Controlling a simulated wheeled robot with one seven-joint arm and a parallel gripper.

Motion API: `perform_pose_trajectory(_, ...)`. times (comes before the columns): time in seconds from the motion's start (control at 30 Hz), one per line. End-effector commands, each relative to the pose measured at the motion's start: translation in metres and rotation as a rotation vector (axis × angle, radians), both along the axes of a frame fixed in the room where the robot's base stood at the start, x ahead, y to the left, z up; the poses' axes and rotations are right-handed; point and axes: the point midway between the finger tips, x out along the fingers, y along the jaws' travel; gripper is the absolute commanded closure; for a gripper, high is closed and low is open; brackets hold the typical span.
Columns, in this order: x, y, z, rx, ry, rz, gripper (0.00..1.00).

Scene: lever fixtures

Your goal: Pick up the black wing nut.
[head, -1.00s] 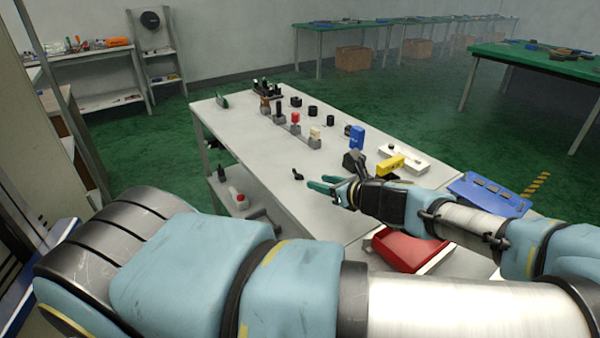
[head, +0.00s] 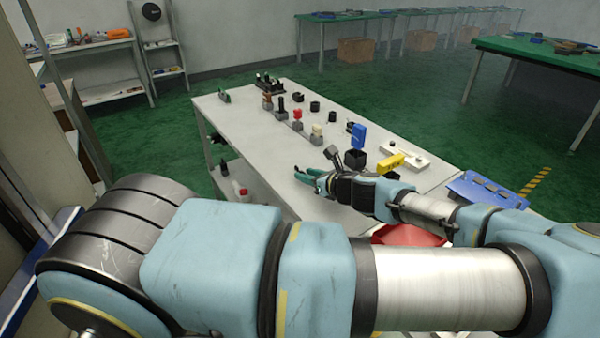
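The black wing nut (head: 297,169) is on the white table, at the tips of my gripper. Only a small dark bit of it shows, and the teal fingers cover most of it. My gripper (head: 307,176) is low over the near part of the table, coming in from the right with its fingers pointing left. The fingers are at the wing nut, but it is too small to tell whether they are closed on it or only around it.
A row of lever fixtures, with a red knob (head: 297,113) and a white one (head: 317,130), runs along the table. A red bin (head: 410,236) is partly behind my arm.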

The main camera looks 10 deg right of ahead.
Motion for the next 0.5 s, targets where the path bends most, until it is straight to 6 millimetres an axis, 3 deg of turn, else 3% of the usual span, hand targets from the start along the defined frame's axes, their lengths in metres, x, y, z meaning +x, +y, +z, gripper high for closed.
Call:
perform_pose_trajectory(0.03, 0.0000, 0.0000, 0.0001, 0.000, 0.000, 0.000, 0.73)
perform_pose_trajectory(0.27, -0.0002, -0.0001, 0.0002, 0.000, 0.000, 0.000, 0.99)
perform_pose_trajectory(0.5, -0.0002, -0.0001, 0.0003, 0.000, 0.000, 0.000, 1.00)
